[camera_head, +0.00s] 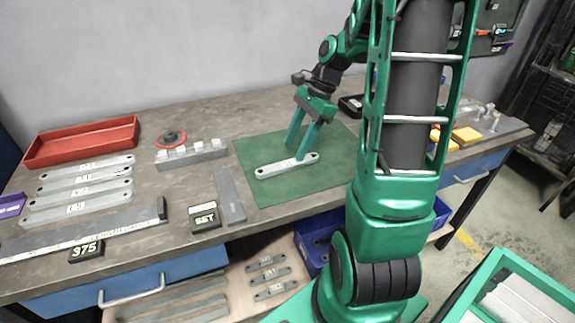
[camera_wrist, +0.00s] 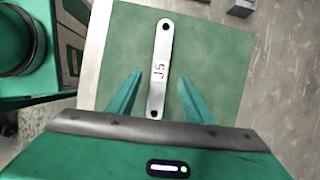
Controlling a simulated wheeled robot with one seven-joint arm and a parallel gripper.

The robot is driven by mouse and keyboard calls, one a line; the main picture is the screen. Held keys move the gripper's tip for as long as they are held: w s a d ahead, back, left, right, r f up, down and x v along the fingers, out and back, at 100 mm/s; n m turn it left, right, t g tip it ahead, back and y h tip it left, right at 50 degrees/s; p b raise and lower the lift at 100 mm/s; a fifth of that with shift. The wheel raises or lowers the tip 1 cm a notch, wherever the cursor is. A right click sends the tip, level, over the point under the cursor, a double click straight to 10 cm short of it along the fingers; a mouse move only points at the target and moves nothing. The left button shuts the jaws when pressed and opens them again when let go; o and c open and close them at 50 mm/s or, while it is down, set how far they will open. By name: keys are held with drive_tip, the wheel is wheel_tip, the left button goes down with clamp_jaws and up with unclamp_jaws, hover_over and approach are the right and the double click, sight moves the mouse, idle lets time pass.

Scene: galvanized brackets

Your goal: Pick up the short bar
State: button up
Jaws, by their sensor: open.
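A short light grey bar (camera_head: 287,166) with rounded ends and a hole at each end lies flat on the green mat (camera_head: 262,145). In the wrist view the bar (camera_wrist: 161,60) runs nearly up and down the picture and bears a stamped mark like "J5". My gripper (camera_head: 301,150) is over the mat, pointing down at the bar. In the wrist view my open gripper (camera_wrist: 159,78) has one finger on each side of the bar, with a gap to it on both sides. Whether the fingertips are level with the bar I cannot tell.
Several longer marked bars (camera_head: 84,187) lie at the left, near a red tray (camera_head: 80,142). A grey block with white pieces (camera_head: 190,154) and a flat grey strip (camera_head: 229,195) lie left of the mat. A "SET" block (camera_head: 205,217) stands near the front edge.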

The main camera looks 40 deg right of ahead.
sight(288, 163)
drive_tip(key=shift+x, duration=2.3)
clamp_jaws()
drive_tip(key=shift+r, duration=0.1)
